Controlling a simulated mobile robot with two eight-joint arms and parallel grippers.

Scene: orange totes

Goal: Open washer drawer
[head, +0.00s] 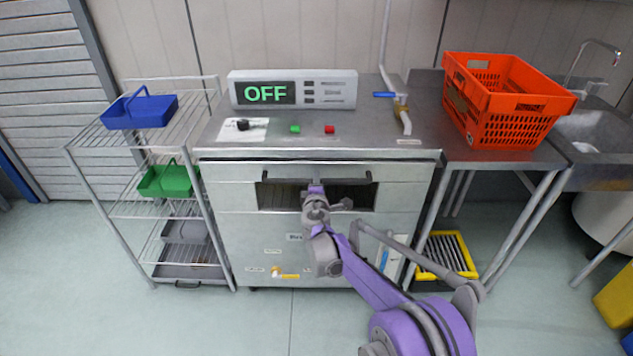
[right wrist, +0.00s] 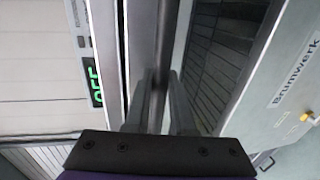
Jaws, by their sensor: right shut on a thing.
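The washer (head: 225,228) is a steel cabinet with a control box (head: 343,88) on top whose green display reads OFF. Its drawer (head: 408,197) has a wide dark handle (head: 275,180) along its front, above a dark slatted rectangle. The drawer front looks about level with the cabinet face. My right gripper (head: 316,188) is at the middle of the handle. In the right wrist view its two fingers (right wrist: 160,100) stand on either side of the handle bar (right wrist: 164,55), shut on it. My left gripper is not in view.
A wire rack (head: 112,172) with a blue basket (head: 140,109) and a green basket (head: 167,181) stands left of the washer. An orange tote (head: 505,100) sits on the counter at right. A yellow-rimmed crate (head: 447,255) is underneath. The floor in front is clear.

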